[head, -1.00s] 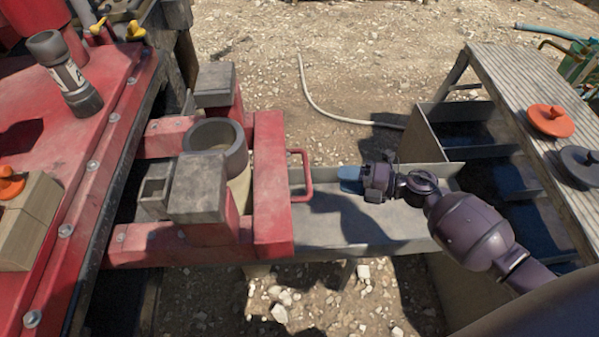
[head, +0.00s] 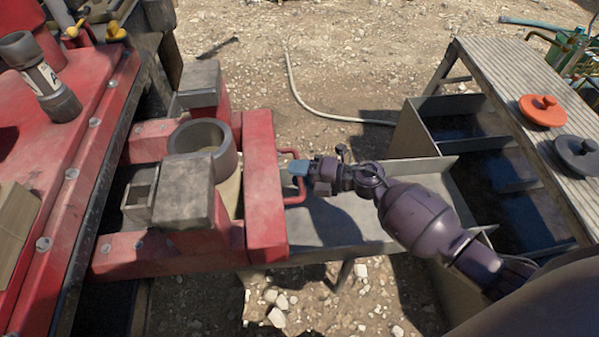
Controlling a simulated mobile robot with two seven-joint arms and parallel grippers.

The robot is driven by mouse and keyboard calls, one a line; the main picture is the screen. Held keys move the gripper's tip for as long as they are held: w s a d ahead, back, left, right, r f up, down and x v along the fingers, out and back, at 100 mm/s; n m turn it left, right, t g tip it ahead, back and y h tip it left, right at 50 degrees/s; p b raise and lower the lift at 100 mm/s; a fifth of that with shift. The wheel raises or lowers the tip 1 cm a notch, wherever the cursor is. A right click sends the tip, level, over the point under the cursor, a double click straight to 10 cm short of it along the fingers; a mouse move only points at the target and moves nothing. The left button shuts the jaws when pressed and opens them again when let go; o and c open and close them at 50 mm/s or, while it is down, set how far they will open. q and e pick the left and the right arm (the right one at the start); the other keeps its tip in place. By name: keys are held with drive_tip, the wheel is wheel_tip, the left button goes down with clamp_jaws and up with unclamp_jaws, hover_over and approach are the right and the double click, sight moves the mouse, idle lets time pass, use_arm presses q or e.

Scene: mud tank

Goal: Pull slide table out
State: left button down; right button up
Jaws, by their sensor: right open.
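The slide table (head: 267,190) is a red frame with grey blocks and a round grey collar, standing out from the red machine at the left. Its red bar handle (head: 295,201) sits on the right face of the front beam. My right gripper (head: 299,168) is open at the handle, its bluish fingertips overlapping the handle's upright part in the picture. I cannot tell whether the fingers touch it. My right arm reaches in from the lower right. My left gripper is not in view.
A grey metal trough (head: 345,222) runs under my right arm toward a dark compartmented bin (head: 500,185). A ribbed bench (head: 500,75) at the right holds an orange lid (head: 541,113) and a dark lid (head: 578,157). A pale hose (head: 310,108) lies on the gravel behind.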

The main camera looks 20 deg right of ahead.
clamp_jaws()
drive_tip(key=s+d, duration=0.4)
drive_tip(key=d, duration=1)
drive_tip(key=shift+b, duration=0.4)
drive_tip(key=shift+s+d, duration=0.1)
unclamp_jaws()
